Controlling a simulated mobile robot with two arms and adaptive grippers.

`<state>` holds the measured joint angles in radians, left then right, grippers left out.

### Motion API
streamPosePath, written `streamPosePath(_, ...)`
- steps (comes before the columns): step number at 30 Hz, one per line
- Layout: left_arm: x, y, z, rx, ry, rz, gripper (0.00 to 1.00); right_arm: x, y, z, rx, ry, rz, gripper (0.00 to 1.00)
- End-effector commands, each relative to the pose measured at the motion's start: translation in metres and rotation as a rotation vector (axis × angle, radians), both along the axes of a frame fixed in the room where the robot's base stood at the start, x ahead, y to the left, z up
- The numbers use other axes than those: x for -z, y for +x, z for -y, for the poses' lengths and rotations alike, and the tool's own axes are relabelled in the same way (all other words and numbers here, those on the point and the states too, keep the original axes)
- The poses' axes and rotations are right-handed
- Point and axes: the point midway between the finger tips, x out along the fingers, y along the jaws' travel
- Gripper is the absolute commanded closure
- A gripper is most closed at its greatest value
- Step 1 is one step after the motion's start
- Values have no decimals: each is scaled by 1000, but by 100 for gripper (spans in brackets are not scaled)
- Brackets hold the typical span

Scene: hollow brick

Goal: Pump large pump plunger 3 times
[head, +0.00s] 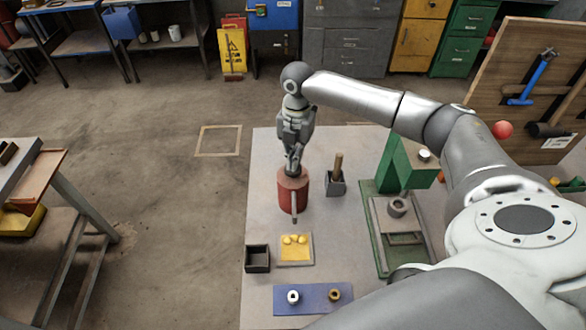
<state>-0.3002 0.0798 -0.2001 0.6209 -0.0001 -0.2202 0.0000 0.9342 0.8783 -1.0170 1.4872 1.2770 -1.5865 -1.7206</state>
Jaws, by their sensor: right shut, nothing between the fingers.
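A red cylindrical pump (287,196) stands upright on the grey table (262,205). The plunger is not clearly visible; the gripper covers the top. My left gripper is not in view.
A small grey box with a wooden handle (337,180) stands right of the pump. A green press (404,165) stands farther right. Nearer are a yellow pad (295,253), a dark open box (257,258) and a blue plate (313,300) with two rings. My right arm spans the right side.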

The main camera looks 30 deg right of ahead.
Motion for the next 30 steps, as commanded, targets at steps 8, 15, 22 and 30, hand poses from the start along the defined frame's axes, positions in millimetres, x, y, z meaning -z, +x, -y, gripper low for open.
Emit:
streamPosePath(8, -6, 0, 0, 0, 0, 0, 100, -4, 5, 8, 1, 2, -6, 100)
streamPosePath(15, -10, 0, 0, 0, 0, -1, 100, -8, 17, 24, 0, -1, -4, 100)
streamPosePath(22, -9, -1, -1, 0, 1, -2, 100, -9, 17, 24, 0, -1, -3, 100)
streamPosePath(30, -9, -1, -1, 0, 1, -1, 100, -40, 20, 27, 0, 0, 1, 100)
